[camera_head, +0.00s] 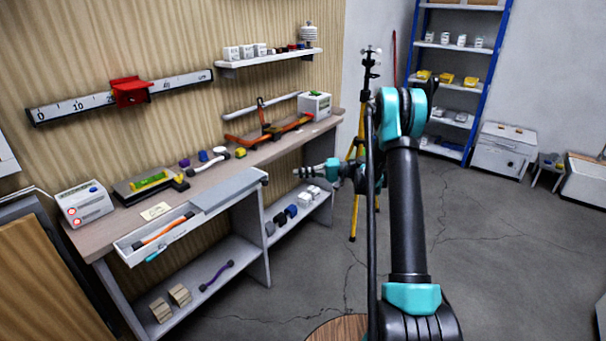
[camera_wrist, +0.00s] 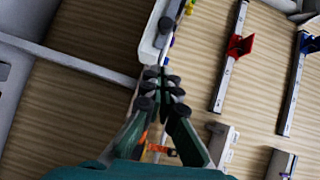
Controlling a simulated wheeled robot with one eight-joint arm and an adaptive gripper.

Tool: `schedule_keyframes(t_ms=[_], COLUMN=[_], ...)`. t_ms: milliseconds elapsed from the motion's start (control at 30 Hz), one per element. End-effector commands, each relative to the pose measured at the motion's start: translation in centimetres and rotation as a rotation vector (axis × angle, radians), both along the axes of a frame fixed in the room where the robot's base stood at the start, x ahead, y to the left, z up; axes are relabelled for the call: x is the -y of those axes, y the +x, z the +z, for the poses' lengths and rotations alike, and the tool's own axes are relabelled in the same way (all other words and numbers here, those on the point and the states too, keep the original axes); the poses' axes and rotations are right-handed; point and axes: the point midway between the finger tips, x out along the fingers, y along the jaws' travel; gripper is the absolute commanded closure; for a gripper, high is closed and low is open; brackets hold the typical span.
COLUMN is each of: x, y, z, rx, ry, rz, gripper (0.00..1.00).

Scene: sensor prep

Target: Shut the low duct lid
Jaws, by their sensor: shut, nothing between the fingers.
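A long white duct (camera_head: 128,250) runs along the bench's front edge in the head view. Its grey lid (camera_head: 230,188) covers the right part, leaving the left part open. An orange-handled tool (camera_head: 163,231) lies in the open part, and a teal piece (camera_head: 155,254) shows at its front wall. My gripper (camera_head: 300,172) is right of the lid's right end, apart from it, pointing left toward the bench. Its fingers are shut and empty; they also show in the wrist view (camera_wrist: 163,88). A white edge shows beyond the fingertips there; I cannot tell which part it is.
A shelf below holds a purple tool (camera_head: 217,275) and blocks. A yellow tripod (camera_head: 356,190) stands behind my arm. The floor right of the bench is mostly clear.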

Motion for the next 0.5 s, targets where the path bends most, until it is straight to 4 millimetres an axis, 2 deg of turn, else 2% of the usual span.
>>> schedule_keyframes(t_ms=[33,300,500], x=[-1.2,-6.4,-8.2], y=[0.0,0.2,-1.7], z=[-0.1,-0.7,-1.1], rx=[0.000,0.000,-0.001], ry=[0.000,-0.001,-0.001], rz=[0.003,0.003,0.001], gripper=[1.00,1.00,1.00])
